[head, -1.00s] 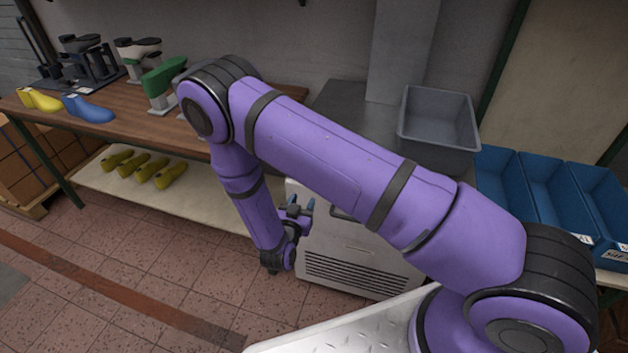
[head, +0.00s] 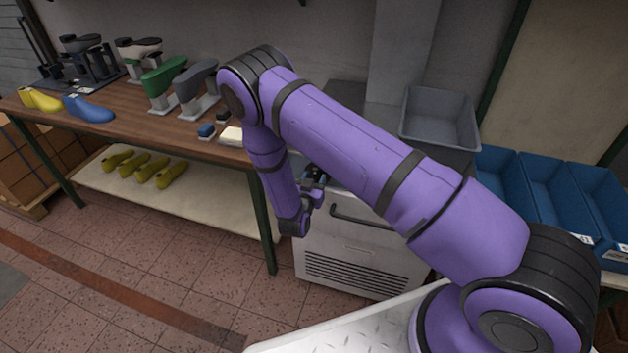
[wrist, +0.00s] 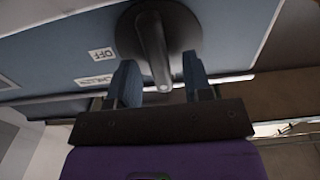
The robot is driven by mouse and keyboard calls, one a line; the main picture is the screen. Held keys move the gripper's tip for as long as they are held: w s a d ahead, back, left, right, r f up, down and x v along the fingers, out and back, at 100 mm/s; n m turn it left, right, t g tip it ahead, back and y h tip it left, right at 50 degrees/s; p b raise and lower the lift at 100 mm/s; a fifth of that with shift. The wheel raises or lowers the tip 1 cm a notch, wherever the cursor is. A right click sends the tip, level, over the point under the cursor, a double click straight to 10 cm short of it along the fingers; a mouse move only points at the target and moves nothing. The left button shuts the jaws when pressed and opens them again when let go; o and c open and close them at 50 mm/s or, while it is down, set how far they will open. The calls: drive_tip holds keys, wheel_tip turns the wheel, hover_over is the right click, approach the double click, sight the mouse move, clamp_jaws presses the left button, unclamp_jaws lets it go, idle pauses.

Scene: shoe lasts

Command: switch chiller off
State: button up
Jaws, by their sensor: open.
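The chiller (head: 352,250) is a pale cabinet with a dark handle and a slotted grille, low in the middle of the head view. In the wrist view, a dark round knob (wrist: 185,32) with a grey lever (wrist: 158,62) sits on a blue-grey panel. An OFF label (wrist: 103,54) and a second label, which seems to read CHILLER (wrist: 95,80), are left of it. My gripper (wrist: 160,82) is open, its two blue fingers on either side of the lever's end with gaps showing. In the head view my gripper (head: 314,183) is at the chiller's upper front; the knob is hidden there.
A wooden bench (head: 135,113) with shoe lasts and green and grey devices stands to the left of the chiller. A grey bin (head: 438,125) stands above the chiller, and blue bins (head: 550,195) are at right. The tiled floor (head: 140,270) in front is clear.

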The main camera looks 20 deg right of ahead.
clamp_jaws()
drive_tip(key=shift+m, duration=0.3)
drive_tip(key=m, duration=0.3)
drive_tip(key=shift+s+d+m, duration=0.1)
drive_tip(key=shift+m, duration=0.3)
drive_tip(key=m, duration=0.4)
drive_tip(key=shift+s+d+f, duration=0.1)
drive_tip(key=shift+d+f, duration=0.05)
drive_tip(key=m, duration=0.5)
drive_tip(key=shift+d+f+m, duration=0.1)
drive_tip(key=shift+f+m, duration=0.05)
drive_tip(key=shift+m, duration=0.25)
drive_tip(key=shift+s+f+m, duration=0.1)
drive_tip(key=shift+f+m, duration=0.05)
drive_tip(key=shift+m, duration=1.65)
